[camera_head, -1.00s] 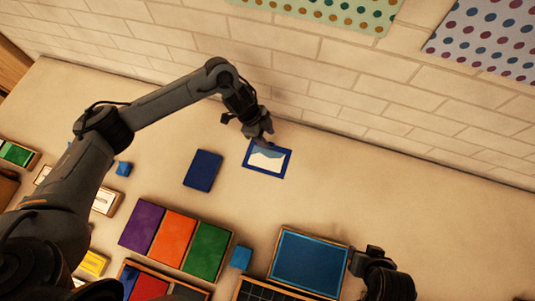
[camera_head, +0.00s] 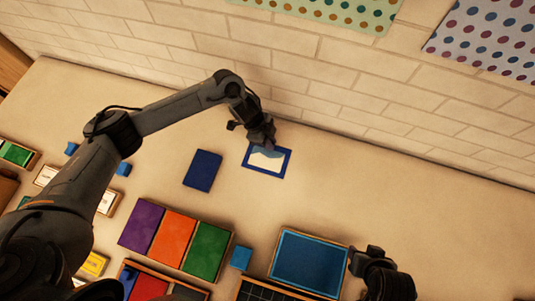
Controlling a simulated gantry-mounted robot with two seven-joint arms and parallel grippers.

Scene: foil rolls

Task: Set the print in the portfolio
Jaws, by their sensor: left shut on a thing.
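The print (camera_head: 268,162), with a white lower part and a pale blue band, lies within a dark blue border (camera_head: 247,161) on the table. A flat dark blue panel (camera_head: 203,170) lies just left of it. I cannot tell for sure which blue piece is the portfolio. My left gripper (camera_head: 267,145) is shut on the print's far edge and hides part of it. I cannot tell whether the print rests flat. My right gripper (camera_head: 358,262) is at the lower right, beside the blue tray; its jaws are too dark to read.
A wooden-rimmed blue tray (camera_head: 309,262) stands at the front, with a small blue block (camera_head: 241,257) beside it. Purple, orange and green panels (camera_head: 173,238) lie to the left. A brick wall (camera_head: 400,120) closes the back. The table right of the print is clear.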

